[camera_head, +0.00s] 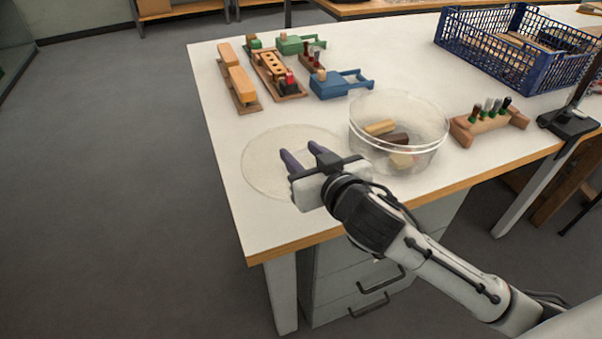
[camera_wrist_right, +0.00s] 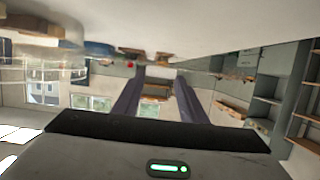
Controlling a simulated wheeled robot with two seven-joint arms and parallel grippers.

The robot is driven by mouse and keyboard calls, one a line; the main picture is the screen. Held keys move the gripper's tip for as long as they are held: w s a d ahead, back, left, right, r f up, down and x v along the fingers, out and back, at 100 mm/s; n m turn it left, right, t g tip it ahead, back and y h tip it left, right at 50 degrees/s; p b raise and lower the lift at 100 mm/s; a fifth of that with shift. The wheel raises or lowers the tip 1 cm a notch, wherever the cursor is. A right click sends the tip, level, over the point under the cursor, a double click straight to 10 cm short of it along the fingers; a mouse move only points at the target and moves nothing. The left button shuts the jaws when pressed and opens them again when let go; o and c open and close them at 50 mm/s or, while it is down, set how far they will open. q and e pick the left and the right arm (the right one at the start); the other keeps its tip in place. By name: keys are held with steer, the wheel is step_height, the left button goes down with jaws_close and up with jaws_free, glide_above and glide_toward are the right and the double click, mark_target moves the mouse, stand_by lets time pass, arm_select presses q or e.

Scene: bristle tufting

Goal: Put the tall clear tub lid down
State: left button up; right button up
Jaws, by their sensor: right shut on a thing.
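The tall clear tub lid (camera_head: 262,172) is a thin, round, see-through disc at the table's front left corner. It looks level and lies flat on the white top or very close to it; I cannot tell whether it touches. My right gripper (camera_head: 304,156) is over the lid's right part, with its purple fingers shut on it. The fingers (camera_wrist_right: 155,80) also show in the right wrist view, but the grip itself is hard to make out there. The clear tub (camera_head: 398,140) stands just right of the lid, open, with several wooden blocks inside. My left gripper is not in view.
Behind the lid are orange-topped wooden blocks (camera_head: 238,78), a wooden rack with holes (camera_head: 272,68), and a blue clamp-like part (camera_head: 340,84). A wooden holder (camera_head: 488,124) with several tufts stands right of the tub. A blue crate (camera_head: 500,50) is at the back right.

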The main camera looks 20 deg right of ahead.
step_height(320, 180, down, 5)
steer(key=shift+b, duration=0.55)
steer(key=o, duration=1)
steer(key=v, duration=1.1)
steer(key=shift+s+r, duration=0.2)
steer(key=shift+s, duration=0.25)
